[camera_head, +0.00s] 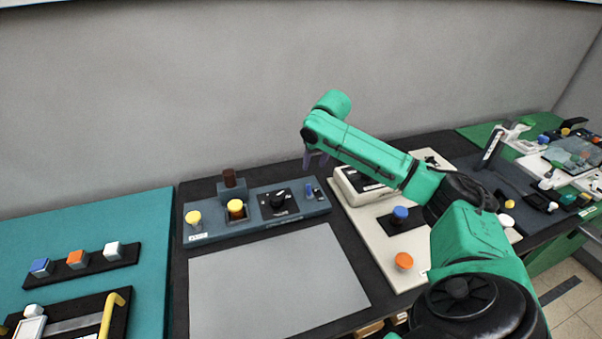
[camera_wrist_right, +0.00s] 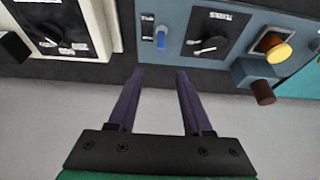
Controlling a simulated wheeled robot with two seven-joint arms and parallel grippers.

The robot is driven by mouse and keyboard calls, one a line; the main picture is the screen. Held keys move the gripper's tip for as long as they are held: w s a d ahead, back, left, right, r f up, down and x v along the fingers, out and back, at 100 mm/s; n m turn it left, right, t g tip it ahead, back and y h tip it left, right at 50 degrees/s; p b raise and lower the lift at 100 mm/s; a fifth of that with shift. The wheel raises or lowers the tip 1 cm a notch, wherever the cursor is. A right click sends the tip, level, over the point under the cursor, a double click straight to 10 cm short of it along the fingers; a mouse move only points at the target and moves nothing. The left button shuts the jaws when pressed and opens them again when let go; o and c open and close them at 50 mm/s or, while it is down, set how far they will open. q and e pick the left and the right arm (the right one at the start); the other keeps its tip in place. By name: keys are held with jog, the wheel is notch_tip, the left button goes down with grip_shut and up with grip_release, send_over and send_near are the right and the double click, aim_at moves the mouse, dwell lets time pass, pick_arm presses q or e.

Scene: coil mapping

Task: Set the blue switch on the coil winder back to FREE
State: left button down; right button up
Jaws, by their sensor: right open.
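The coil winder is a long blue-grey console (camera_head: 270,222). Its small blue switch (camera_head: 309,189) sits at the right end, beside a black dial (camera_head: 279,203). In the right wrist view the blue switch (camera_wrist_right: 161,38) is upright in the picture, with two small labels beside it too blurred to read. I cannot tell which label it is set to. My right gripper (camera_head: 316,158) is open and empty, behind and above the console's right end. In the wrist view its two purple fingers (camera_wrist_right: 160,74) point toward the switch, apart from it. My left gripper is out of view.
The console also carries yellow knobs (camera_head: 236,207) and a brown knob (camera_head: 229,176). A grey plate (camera_head: 275,285) lies in front. A cream panel with a blue knob (camera_head: 400,213) and an orange knob (camera_head: 403,261) stands right, partly under my arm. The grey wall is close behind.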

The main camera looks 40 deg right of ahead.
jog(key=w, duration=0.1)
jog(key=p, duration=0.1)
send_over(309, 190)
jog(key=s, duration=0.2)
notch_tip(309, 190, down, 6)
jog(key=x, duration=0.3)
jog(key=w+x, duration=0.1)
jog(key=x, duration=0.3)
jog(key=shift+a+r, duration=0.1)
jog(key=shift+a, duration=0.05)
jog(key=shift+f, duration=0.4)
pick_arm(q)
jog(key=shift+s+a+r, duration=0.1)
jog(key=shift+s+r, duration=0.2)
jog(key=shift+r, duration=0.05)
pick_arm(e)
jog(key=shift+r, duration=0.1)
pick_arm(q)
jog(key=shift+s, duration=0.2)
pick_arm(e)
grip_shut()
